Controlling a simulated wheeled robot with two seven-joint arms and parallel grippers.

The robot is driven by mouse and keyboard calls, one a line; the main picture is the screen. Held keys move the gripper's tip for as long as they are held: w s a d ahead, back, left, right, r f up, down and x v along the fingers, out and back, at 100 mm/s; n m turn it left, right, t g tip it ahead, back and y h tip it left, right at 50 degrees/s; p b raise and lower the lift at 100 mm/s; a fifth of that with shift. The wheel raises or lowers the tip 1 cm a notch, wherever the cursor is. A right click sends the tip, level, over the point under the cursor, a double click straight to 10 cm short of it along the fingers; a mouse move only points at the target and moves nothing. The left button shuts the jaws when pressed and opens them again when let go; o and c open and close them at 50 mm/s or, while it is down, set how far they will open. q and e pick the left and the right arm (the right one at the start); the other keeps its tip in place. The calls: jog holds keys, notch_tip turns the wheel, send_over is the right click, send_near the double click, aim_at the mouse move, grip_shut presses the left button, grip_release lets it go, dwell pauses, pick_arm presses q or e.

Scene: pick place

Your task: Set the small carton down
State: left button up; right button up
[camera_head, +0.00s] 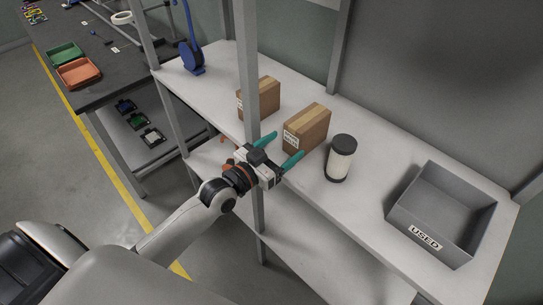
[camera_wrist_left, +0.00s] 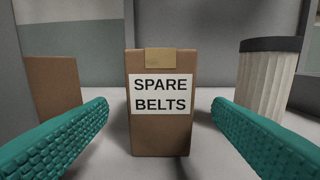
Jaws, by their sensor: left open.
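A small brown carton (camera_head: 307,129) stands upright on the white shelf top (camera_head: 368,188). In the left wrist view the carton (camera_wrist_left: 160,128) is centred and its label reads SPARE BELTS. My left gripper (camera_head: 279,148) is open in front of it, with one teal finger to each side of the carton in the wrist view (camera_wrist_left: 160,135). The fingers are apart from the carton, and nothing is between them. A second brown carton (camera_head: 259,99) stands to the left, partly behind the shelf post. My right gripper is not in view.
A black-capped white cylinder (camera_head: 341,159) stands just right of the carton. A grey bin (camera_head: 441,213) labelled USED is farther right. A grey post (camera_head: 250,130) rises close to my left gripper. A blue device (camera_head: 190,50) stands at the shelf's far left.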

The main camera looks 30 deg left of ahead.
pick_arm(q)
jog(key=v, duration=0.4)
jog(key=shift+d, duration=0.1)
dwell(0.4)
